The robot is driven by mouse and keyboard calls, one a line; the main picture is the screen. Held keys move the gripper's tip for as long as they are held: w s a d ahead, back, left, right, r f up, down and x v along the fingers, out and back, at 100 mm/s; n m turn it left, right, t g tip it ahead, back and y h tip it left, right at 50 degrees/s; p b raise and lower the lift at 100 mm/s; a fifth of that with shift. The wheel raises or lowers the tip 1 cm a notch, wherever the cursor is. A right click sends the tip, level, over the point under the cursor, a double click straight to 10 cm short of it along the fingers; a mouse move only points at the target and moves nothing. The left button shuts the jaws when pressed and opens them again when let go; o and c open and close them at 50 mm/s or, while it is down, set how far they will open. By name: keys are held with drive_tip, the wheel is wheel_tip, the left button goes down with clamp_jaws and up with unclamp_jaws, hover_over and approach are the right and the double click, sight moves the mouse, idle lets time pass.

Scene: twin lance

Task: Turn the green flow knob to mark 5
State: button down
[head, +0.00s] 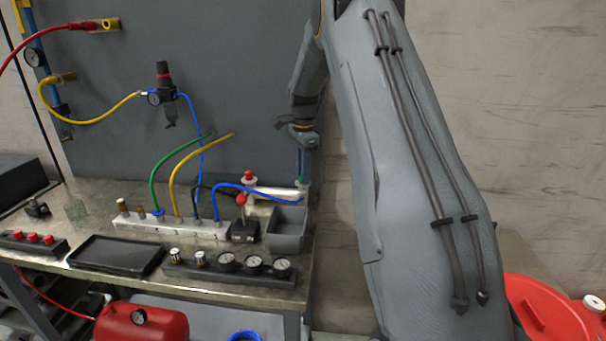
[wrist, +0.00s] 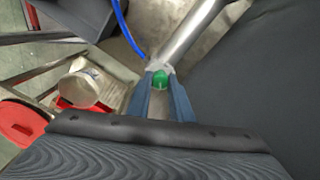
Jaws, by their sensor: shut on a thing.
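The green flow knob (wrist: 160,79) shows in the wrist view as a small round green cap at the end of a silver cylinder (wrist: 189,34). My gripper (wrist: 159,84) has its two blue fingers on either side of the knob and is shut on it. In the head view my gripper (head: 303,172) points down at the right end of the pale cylinder (head: 272,193), and its fingers mostly hide the knob. The marks around the knob are too small or hidden to read.
A grey open bin (head: 288,229) stands just below the cylinder on the bench. A blue hose (head: 245,188) runs to the cylinder near the knob. A white manifold strip (head: 170,226), a black tray (head: 117,254) and a gauge block (head: 228,266) lie left. The grey back panel (head: 235,80) stands behind.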

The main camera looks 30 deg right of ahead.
idle(0.4)
drive_tip(key=c, duration=1.6)
unclamp_jaws()
drive_tip(key=shift+r+b, duration=1.1)
drive_tip(key=shift+r, duration=2.85)
